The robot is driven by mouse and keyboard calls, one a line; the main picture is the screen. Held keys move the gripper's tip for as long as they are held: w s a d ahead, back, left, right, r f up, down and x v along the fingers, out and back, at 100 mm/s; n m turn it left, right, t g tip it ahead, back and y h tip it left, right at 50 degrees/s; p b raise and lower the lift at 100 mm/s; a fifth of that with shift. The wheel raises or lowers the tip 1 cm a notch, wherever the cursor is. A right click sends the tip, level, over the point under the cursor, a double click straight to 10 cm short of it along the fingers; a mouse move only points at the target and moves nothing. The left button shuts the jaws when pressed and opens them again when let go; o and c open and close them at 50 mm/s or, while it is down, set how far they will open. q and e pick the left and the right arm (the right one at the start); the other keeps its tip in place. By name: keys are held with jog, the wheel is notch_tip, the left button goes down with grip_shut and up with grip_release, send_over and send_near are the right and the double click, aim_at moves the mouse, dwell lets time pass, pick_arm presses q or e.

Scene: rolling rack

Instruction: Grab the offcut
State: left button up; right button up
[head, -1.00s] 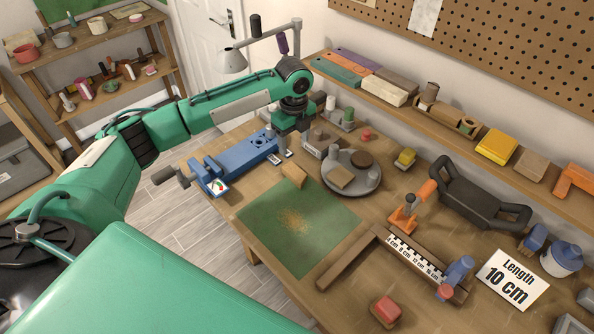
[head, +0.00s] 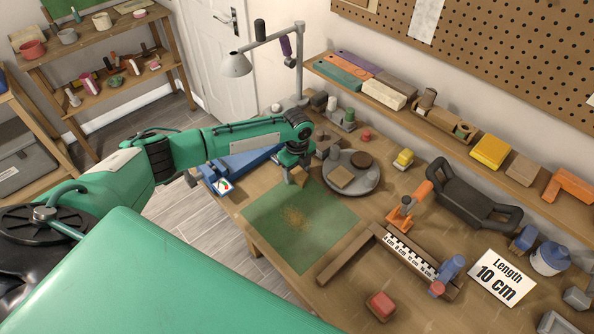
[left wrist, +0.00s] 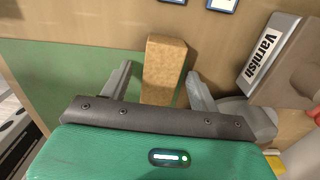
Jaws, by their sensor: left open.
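The offcut, a small light-brown wooden block (head: 300,178), lies by the far edge of the green mat (head: 275,225). In the left wrist view the offcut (left wrist: 164,62) shows upper centre, lengthwise between the two fingers. My left gripper (head: 296,170) is over it, pointing down, and hides part of it in the head view. In the left wrist view the gripper (left wrist: 160,80) is open, with one finger on each side of the block and gaps visible. I cannot tell how far down the fingers reach. My right gripper is not in view.
A round grey tray (head: 366,187) with wood pieces stands close on the right. A ruler jig (head: 408,254) lies nearer the front right.

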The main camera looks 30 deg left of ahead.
pick_arm(q)
jog(key=c, duration=1.1)
